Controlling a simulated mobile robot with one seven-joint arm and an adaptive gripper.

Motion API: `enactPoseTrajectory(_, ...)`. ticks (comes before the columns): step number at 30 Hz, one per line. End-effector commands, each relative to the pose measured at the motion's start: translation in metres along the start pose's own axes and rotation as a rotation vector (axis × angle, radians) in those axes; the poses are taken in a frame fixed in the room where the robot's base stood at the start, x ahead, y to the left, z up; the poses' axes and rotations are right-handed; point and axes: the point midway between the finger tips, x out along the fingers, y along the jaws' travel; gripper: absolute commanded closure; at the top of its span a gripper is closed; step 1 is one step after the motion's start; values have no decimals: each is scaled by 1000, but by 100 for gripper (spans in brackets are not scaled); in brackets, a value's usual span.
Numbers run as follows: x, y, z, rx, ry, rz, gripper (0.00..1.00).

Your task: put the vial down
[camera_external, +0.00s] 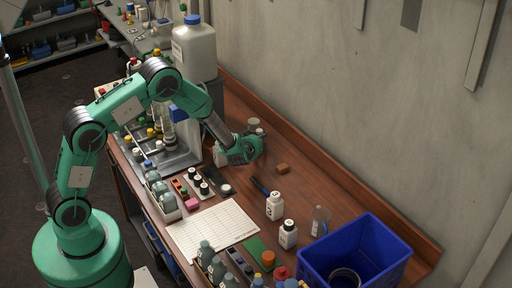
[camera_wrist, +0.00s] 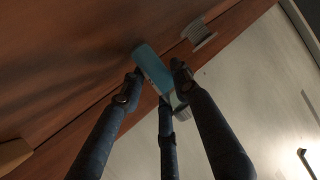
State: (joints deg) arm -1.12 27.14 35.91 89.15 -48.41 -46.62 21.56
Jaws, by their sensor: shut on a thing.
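My gripper (camera_external: 258,145) is low over the back of the brown bench, near the wall. In the wrist view my gripper (camera_wrist: 155,82) is shut on the vial (camera_wrist: 152,67), a small teal-blue cylinder with a pale, ridged end. The vial lies tilted across the fingertips. In the external view I cannot make out the vial, which my gripper seems to hide. Whether it touches the bench is not clear.
A small brown block (camera_external: 283,168) lies right of my gripper. A pale lidded jar (camera_external: 253,123) is just behind it. White bottles (camera_external: 275,206) and a blue crate (camera_external: 397,245) stand nearer the front. Bare bench (camera_external: 318,187) shows along the wall.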

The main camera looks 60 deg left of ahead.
Motion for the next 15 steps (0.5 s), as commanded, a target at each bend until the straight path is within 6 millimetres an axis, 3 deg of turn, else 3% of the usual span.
enactPoseTrajectory(1, 1, 0, 2, 0, 0, 0, 96)
enactPoseTrajectory(2, 1, 0, 2, 0, 0, 0, 68)
enactPoseTrajectory(4, 1, 0, 2, 0, 0, 0, 54)
enactPoseTrajectory(15, 0, 0, 0, 0, 0, 0, 51)
